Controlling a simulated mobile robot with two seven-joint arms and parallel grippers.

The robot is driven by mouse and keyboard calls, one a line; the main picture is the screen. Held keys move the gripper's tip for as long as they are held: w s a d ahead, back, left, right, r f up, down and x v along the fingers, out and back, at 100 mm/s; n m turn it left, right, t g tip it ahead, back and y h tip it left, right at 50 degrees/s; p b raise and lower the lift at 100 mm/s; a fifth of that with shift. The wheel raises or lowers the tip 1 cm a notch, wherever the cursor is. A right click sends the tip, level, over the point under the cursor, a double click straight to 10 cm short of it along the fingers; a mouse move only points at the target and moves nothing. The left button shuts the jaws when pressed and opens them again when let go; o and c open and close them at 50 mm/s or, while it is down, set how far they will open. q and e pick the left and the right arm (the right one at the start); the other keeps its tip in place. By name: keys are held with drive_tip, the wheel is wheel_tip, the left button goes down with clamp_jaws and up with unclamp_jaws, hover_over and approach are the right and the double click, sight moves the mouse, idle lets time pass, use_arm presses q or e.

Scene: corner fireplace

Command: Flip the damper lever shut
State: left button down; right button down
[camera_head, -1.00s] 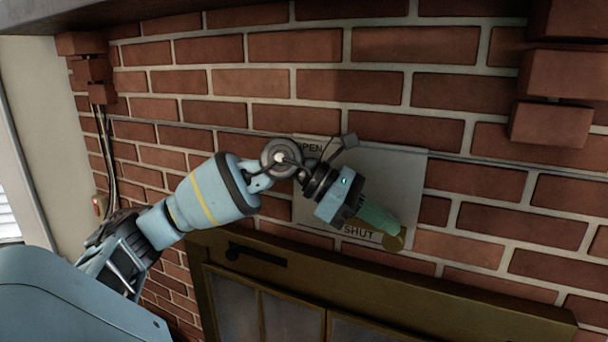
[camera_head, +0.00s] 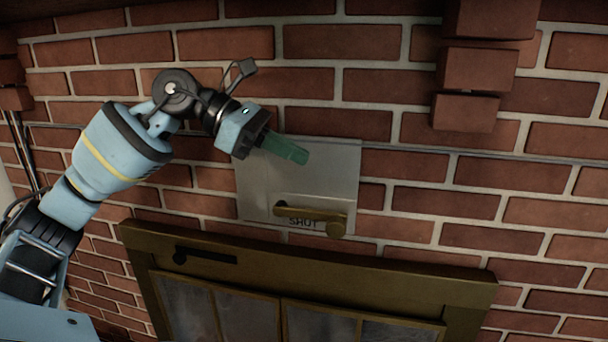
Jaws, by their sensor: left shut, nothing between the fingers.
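The brass damper lever (camera_head: 306,213) lies nearly level at the bottom of a pale metal plate (camera_head: 338,168) on the brick wall. My left gripper (camera_head: 303,155), with green fingers, is shut and empty. It is in front of the upper part of the plate, above the lever and apart from it in the picture. The gripper and wrist hide the plate's upper left, where the OPEN label is. My right gripper is not in view.
A brass-framed fireplace door (camera_head: 370,275) with dark glass panes and a dark handle (camera_head: 205,256) is below the plate. Stepped bricks (camera_head: 476,70) jut out at the upper right. Brick wall right of the plate is clear.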

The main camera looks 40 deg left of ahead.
use_arm(q)
drive_tip(key=shift+s+a+r, duration=0.15)
drive_tip(key=shift+a+r, duration=0.05)
drive_tip(key=shift+r, duration=0.2)
drive_tip(key=shift+s+a+r, duration=0.15)
drive_tip(key=shift+r, duration=0.25)
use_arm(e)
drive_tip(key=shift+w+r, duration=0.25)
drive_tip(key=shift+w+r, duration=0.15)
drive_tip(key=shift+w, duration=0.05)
